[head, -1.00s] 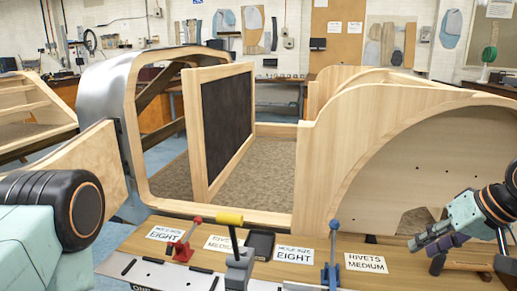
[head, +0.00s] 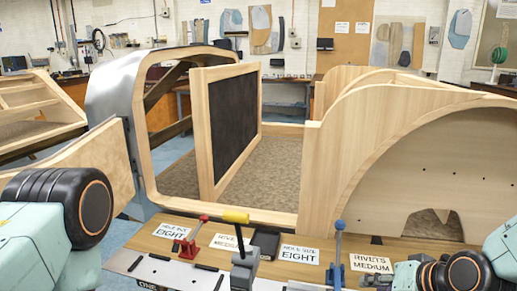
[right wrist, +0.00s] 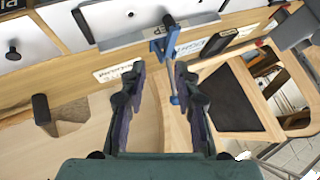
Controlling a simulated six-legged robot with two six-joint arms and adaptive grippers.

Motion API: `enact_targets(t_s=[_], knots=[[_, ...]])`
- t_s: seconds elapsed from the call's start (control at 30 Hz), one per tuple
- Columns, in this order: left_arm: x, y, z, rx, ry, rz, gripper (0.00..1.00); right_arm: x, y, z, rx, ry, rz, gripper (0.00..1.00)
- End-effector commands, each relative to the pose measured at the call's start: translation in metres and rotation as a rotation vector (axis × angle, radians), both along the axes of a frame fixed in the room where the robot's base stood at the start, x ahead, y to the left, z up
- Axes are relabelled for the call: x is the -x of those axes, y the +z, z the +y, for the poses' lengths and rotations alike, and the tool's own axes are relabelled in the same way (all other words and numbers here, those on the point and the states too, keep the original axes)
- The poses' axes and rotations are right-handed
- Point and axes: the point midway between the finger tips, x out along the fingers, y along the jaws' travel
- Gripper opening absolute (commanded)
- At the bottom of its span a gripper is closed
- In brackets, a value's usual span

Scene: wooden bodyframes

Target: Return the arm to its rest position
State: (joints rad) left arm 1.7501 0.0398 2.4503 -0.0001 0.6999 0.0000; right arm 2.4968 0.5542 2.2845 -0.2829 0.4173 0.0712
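My right arm comes in at the lower right of the head view, low over the front of the bench. Its gripper (head: 380,279) is just in front of the "RIVETS MEDIUM" card (head: 371,264), partly hidden by the wrist and the picture edge. In the right wrist view the two fingers of the right gripper (right wrist: 160,82) stand apart with nothing held. A blue-handled lever (right wrist: 172,60) shows beyond and between them; I cannot tell how near it is. My left arm fills the lower left of the head view, and its gripper is out of view.
The bench (head: 146,240) carries a red lever (head: 190,243), a yellow-handled lever (head: 238,235), a blue lever (head: 337,255) and several cards. Behind it stands a large wooden bodyframe (head: 330,170) with a dark panel (head: 234,118). Another wooden frame (head: 35,112) stands left.

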Motion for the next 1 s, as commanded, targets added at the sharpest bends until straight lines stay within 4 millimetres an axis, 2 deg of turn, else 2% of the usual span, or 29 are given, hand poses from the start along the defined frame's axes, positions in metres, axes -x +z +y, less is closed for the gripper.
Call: enact_targets(t_s=[0.03,0.1,0.17,0.27,0.3,0.4,0.5,0.6,0.7,0.77,1.0], knots=[[0.000,0.000,0.000,0.000,0.000,0.000,0.40,0.020,-0.030,0.003,0.043,-0.002,0.056,0.31],[0.000,0.000,0.000,0.000,0.000,0.000,0.40,0.047,-0.062,0.004,0.098,-0.007,0.117,0.31],[0.000,0.000,0.000,0.000,0.000,0.000,0.40,0.071,-0.088,0.005,0.146,-0.006,0.173,0.31],[0.000,0.000,0.000,0.000,0.000,0.000,0.40,0.119,-0.128,0.006,0.222,0.016,0.278,0.31],[0.000,0.000,0.000,0.000,0.000,0.000,0.40,0.141,-0.143,0.007,0.250,0.030,0.324,0.31],[0.000,0.000,0.000,0.000,0.000,0.000,0.40,0.195,-0.173,0.009,0.304,0.081,0.447,0.31],[0.000,0.000,0.000,0.000,0.000,0.000,0.40,0.242,-0.193,0.013,0.337,0.146,0.553,0.31],[0.000,0.000,0.000,0.000,0.000,0.000,0.40,0.273,-0.206,0.016,0.352,0.193,0.618,0.31],[0.000,0.000,0.000,0.000,0.000,0.000,0.40,0.290,-0.212,0.017,0.355,0.212,0.654,0.31],[0.000,0.000,0.000,0.000,0.000,0.000,0.40,0.295,-0.214,0.017,0.354,0.213,0.664,0.31],[0.000,0.000,0.000,0.000,0.000,0.000,0.40,0.296,-0.214,0.017,0.352,0.213,0.667,0.31]])
